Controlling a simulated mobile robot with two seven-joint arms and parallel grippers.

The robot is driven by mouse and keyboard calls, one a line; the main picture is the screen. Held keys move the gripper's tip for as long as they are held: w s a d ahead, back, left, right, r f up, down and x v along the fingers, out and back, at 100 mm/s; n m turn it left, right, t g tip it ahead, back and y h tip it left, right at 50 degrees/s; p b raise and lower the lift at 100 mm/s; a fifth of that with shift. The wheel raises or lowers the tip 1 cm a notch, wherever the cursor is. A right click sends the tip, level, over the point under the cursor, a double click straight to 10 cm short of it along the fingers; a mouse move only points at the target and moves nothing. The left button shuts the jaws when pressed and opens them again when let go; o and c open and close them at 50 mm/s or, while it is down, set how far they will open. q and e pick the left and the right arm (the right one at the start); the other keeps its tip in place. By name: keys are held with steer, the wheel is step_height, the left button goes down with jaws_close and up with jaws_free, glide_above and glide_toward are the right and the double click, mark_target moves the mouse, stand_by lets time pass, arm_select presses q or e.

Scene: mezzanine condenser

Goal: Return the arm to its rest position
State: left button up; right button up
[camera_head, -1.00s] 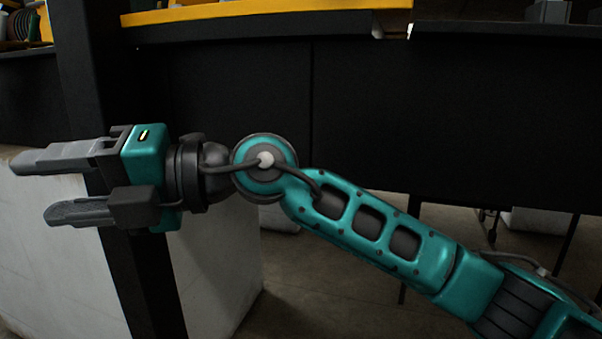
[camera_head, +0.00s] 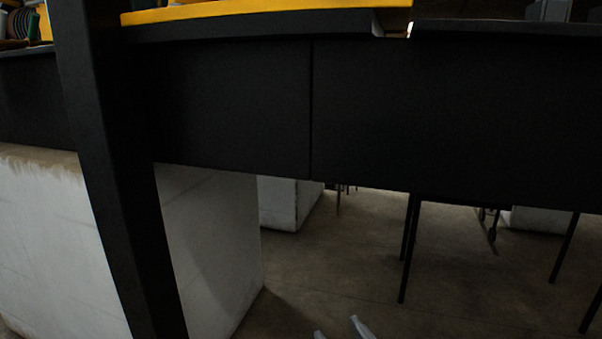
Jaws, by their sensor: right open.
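My right gripper (camera_head: 340,329) shows only as two pale grey fingertips at the bottom edge of the head view, right of the middle. The fingertips stand apart with nothing between them, so it is open and empty. The rest of my right arm is below the picture. My left arm and gripper do not show.
A black post (camera_head: 118,190) stands at the left, in front of a white block (camera_head: 215,245). A dark panel (camera_head: 230,110) with a yellow edge (camera_head: 270,10) above spans the view. Thin dark legs (camera_head: 408,250) stand on the brown floor (camera_head: 340,265).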

steer(key=s+d+f+m+g+h, duration=0.2)
steer(key=s+d+f+g, duration=0.35)
steer(key=s+f, duration=0.65)
arm_select(q)
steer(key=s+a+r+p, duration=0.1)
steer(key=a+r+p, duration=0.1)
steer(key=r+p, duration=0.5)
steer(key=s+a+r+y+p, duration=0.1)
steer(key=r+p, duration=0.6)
steer(key=p, duration=0.8)
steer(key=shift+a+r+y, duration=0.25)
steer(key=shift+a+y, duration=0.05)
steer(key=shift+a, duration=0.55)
arm_select(e)
steer(key=s+d+r+h, duration=0.1)
steer(key=d+r, duration=0.1)
steer(key=r, duration=0.4)
steer(key=s+d+r+h, duration=0.1)
steer(key=d+r, duration=0.2)
steer(key=r, duration=0.4)
steer(key=shift+d+m, duration=0.35)
steer(key=shift+m, duration=0.05)
